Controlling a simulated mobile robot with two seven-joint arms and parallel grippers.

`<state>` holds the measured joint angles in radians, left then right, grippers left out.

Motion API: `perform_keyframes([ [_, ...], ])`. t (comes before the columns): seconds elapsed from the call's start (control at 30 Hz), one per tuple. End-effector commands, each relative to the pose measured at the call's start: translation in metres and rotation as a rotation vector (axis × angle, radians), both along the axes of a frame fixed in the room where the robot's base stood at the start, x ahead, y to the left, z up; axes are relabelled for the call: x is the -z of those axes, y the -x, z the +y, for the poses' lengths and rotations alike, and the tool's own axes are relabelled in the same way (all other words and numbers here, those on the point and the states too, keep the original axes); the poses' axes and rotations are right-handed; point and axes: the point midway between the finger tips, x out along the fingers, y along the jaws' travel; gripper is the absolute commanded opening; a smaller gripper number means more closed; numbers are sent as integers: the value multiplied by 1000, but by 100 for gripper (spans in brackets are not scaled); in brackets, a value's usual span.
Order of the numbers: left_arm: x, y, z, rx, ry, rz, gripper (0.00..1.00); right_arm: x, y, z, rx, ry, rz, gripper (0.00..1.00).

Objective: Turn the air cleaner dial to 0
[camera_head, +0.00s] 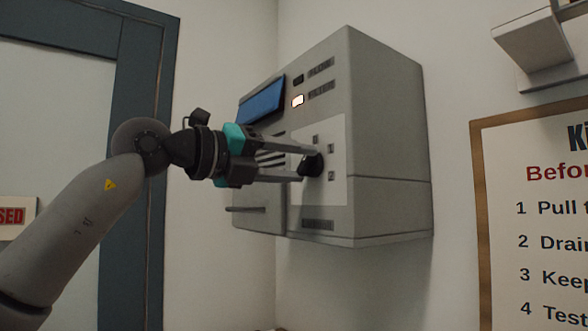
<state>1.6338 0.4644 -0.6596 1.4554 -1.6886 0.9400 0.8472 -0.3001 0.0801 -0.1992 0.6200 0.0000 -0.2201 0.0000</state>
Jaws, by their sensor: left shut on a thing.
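The air cleaner (390,130) is a grey box mounted on the white wall in the middle of the view. Its dial (315,164) is a small black knob on a pale panel (336,188) on the front face. Small dark marks sit around the dial, too small to read. My left gripper (305,163) reaches in from the left with its fingers level and is shut on the dial. The fingers hide part of the dial, so I cannot tell its setting. My right gripper is not in view.
A blue screen (262,99) and a lit button (298,100) are on the cleaner's front. A framed sign (540,215) hangs at the right, below a grey fixture (540,42). A dark door frame (136,90) stands at the left. The space below the cleaner looks clear.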

Motion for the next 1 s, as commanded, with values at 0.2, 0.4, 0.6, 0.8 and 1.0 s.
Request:
perform_keyframes([
  [0.2,1,0,0,1,121,165,0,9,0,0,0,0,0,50],
  [0.4,1,0,0,0,229,316,0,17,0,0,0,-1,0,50],
  [0.6,1,0,0,-2,324,446,0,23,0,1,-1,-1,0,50],
  [0.8,1,0,0,-1,394,543,0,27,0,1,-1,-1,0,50],
  [1.0,1,0,0,1,435,600,0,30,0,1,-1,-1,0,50],
])
